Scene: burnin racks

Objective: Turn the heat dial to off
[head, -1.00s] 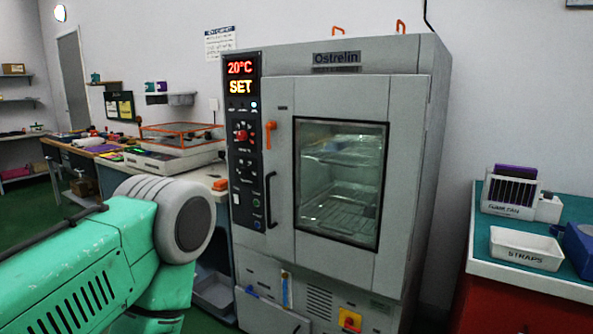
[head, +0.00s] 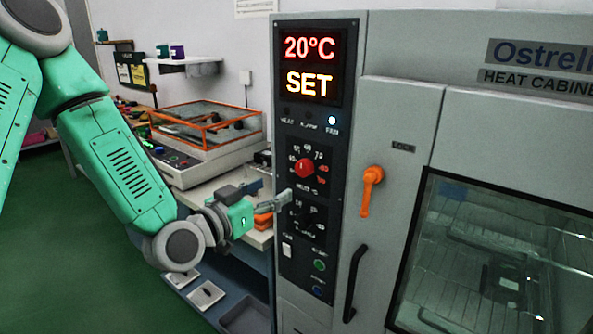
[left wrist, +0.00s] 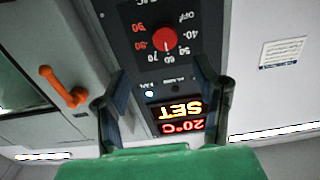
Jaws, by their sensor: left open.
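The heat dial (head: 304,168) is a round red knob on the cabinet's dark control panel (head: 292,262), with a ring of numbers around it. In the left wrist view the dial (left wrist: 164,40) appears upside down, with OFF and temperature marks around it. I cannot tell clearly which mark it points to. My left gripper (head: 280,200) is in front of the panel, a little below and left of the dial in the head view. Its fingers (left wrist: 162,68) are spread and empty, and the dial shows beyond the gap between them. My right gripper is not in view.
The display (head: 310,65) reads 20°C and SET. A black lower dial (head: 306,217) sits close to the gripper. An orange door latch (head: 371,190) and black handle (head: 356,283) stick out at right. A bench with an orange-framed device (head: 205,130) stands at left.

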